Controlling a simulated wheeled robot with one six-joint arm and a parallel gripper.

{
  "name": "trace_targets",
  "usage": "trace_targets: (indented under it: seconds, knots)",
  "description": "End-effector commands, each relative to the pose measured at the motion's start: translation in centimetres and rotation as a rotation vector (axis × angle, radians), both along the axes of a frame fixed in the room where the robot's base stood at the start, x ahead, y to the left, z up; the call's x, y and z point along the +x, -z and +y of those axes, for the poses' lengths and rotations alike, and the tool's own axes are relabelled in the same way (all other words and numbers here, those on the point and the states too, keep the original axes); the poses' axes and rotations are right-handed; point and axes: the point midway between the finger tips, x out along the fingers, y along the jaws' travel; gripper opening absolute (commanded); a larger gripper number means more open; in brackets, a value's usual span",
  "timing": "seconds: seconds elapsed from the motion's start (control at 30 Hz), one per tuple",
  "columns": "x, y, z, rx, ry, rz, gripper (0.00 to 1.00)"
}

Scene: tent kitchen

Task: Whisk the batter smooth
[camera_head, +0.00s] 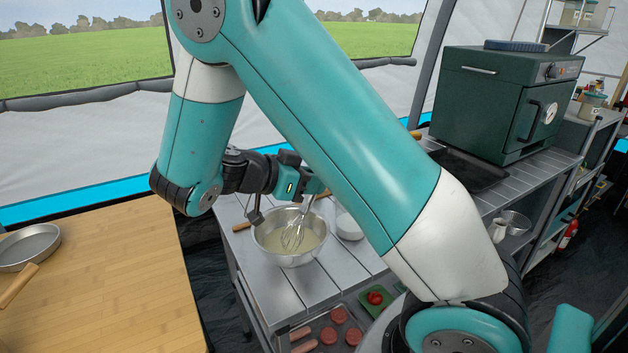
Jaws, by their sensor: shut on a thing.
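A steel mixing bowl (288,260) stands on the slatted metal table. Pale batter (312,242) lies inside it. A wire whisk (292,238) is in the bowl, its wires down at the batter and its handle leaning up to the right. My gripper (312,190) is above the bowl, shut on the whisk's upper end. My arm partly hides the grip, and the batter's texture is too small to judge.
A white container (348,224) stands right of the bowl, partly behind my arm. A wooden table (110,270) with a pan (28,246) is at left. A green oven (500,100) stands at back right. Meat patties (338,315) and a tomato (376,297) lie on the shelf below.

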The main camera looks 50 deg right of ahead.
Motion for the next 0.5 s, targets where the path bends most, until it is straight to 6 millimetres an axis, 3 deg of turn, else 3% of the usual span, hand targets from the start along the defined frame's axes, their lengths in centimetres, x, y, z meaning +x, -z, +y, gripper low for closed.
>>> trace_targets:
  seconds: [0.23, 0.5]
  knots:
    - [0.0, -0.3, -0.1, 0.0, 0.001, -0.001, 0.0]
    - [-0.3, -2.4, -0.9, 0.0, 0.002, 0.0, 0.0]
